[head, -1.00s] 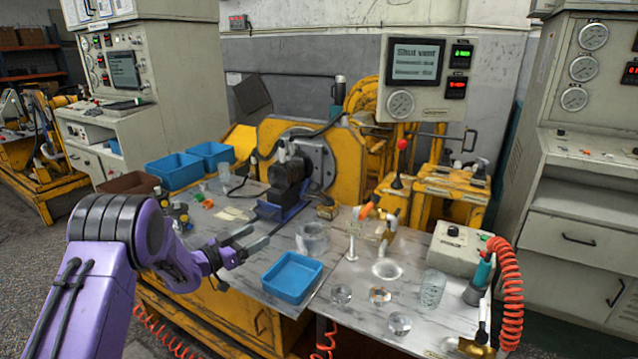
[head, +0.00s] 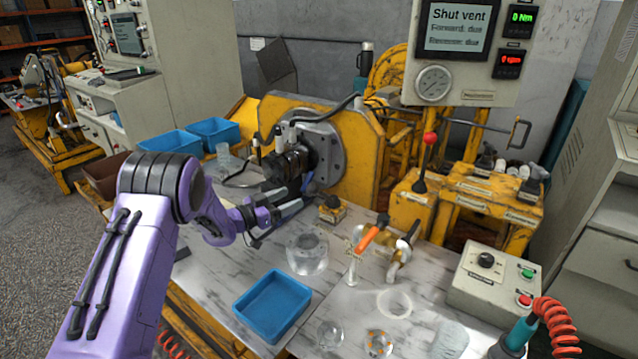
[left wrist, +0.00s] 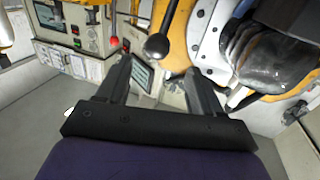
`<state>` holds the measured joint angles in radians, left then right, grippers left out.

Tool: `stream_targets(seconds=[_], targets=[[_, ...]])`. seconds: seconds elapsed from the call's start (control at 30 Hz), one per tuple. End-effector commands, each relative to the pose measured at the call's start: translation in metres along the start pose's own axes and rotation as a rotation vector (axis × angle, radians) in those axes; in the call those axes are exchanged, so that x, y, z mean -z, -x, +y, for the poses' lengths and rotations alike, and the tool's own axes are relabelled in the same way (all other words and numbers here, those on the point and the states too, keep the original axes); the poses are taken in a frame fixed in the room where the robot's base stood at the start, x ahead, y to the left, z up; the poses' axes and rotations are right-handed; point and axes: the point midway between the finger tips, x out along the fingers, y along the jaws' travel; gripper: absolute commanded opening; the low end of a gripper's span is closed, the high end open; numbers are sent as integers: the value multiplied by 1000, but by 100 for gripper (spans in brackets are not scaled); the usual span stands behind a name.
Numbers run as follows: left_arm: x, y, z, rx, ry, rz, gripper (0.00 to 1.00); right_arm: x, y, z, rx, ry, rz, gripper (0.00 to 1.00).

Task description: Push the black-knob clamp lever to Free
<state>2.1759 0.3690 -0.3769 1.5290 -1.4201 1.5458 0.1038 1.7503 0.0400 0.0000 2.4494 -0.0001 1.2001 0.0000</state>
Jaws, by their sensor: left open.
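The black-knob clamp lever (left wrist: 157,46) shows in the left wrist view as a round black ball on a short shaft, just beyond and between my fingertips. My left gripper (head: 295,198) is open, to the left of that knob, beside the dark motor (head: 287,162). In the left wrist view its two fingers (left wrist: 157,66) stand apart with nothing held between them. I cannot make out the Free marking. My right gripper is out of view.
The yellow stand (head: 370,150) and motor flange rise behind the gripper. A red-knob lever (head: 430,138) stands farther right. A glass jar (head: 307,250), an orange-handled valve (head: 374,232) and a blue tray (head: 271,305) occupy the bench. The display reads "Shut vent".

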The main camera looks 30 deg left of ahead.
Motion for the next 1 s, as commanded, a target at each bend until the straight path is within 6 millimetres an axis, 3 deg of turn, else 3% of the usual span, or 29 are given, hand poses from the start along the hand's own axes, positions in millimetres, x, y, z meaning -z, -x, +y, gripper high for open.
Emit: stream_targets(seconds=[0.2, 0.4, 0.77, 0.8, 1.0], targets=[[1, -49, 2, -6, -3, -1, 66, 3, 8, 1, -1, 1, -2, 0], [0, -86, 1, -4, -2, -2, 66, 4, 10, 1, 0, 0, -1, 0], [0, -97, 0, 0, 0, -1, 66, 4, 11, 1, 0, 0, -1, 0], [0, -97, 0, 0, 0, -1, 63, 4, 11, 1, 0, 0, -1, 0], [0, -97, 0, 0, 0, -1, 0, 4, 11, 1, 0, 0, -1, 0]])
